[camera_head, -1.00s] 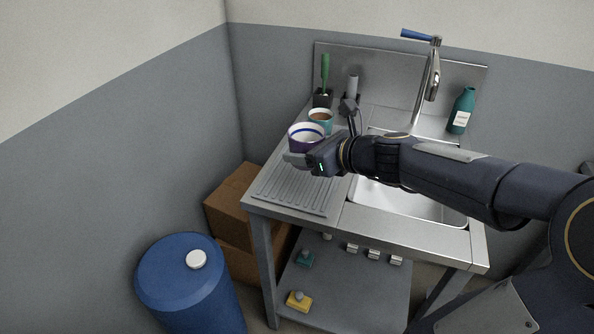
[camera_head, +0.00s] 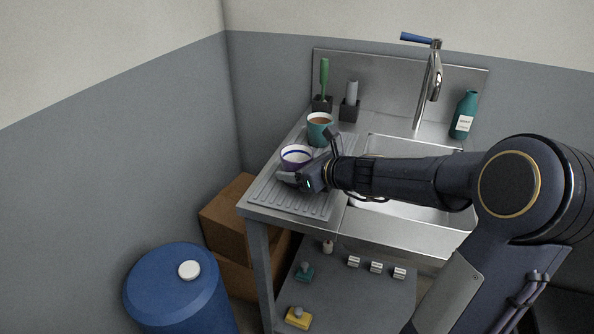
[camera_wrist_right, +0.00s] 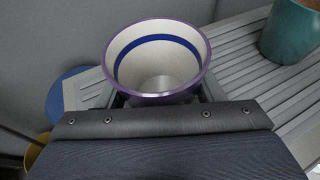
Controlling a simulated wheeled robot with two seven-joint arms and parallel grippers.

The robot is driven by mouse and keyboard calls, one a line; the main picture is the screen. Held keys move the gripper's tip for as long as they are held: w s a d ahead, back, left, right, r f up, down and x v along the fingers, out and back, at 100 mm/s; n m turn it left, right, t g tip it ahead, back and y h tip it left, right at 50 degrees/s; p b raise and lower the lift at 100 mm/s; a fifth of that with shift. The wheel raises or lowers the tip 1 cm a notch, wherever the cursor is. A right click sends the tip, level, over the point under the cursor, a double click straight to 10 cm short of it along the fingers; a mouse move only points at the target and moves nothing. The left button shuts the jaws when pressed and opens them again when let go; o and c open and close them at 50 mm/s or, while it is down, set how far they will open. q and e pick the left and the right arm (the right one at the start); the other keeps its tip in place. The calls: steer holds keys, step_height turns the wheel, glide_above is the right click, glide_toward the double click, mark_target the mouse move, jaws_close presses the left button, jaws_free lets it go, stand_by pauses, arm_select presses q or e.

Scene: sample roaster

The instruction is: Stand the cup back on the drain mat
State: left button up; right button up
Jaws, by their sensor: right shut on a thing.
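A purple cup (camera_head: 297,154), white inside with a blue band, is upright at the drain mat (camera_head: 262,190), a ridged grey surface left of the sink. My right gripper (camera_head: 290,178) is shut on the cup, low on its side. In the right wrist view the cup (camera_wrist_right: 158,58) stands in front of the gripper, empty, and the fingers are mostly hidden beneath its rim. Whether its base touches the mat is hidden. My left gripper is not in view.
A teal cup (camera_head: 320,130) with brown contents stands just behind, at the mat's back. Two dark holders (camera_head: 349,110) stand behind it. The sink (camera_head: 400,150) with its tap (camera_head: 431,85) lies to the right. The mat's front is clear.

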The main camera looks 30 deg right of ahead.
steer(key=shift+f, duration=0.2)
steer(key=o, duration=1.2)
steer(key=shift+r, duration=0.1)
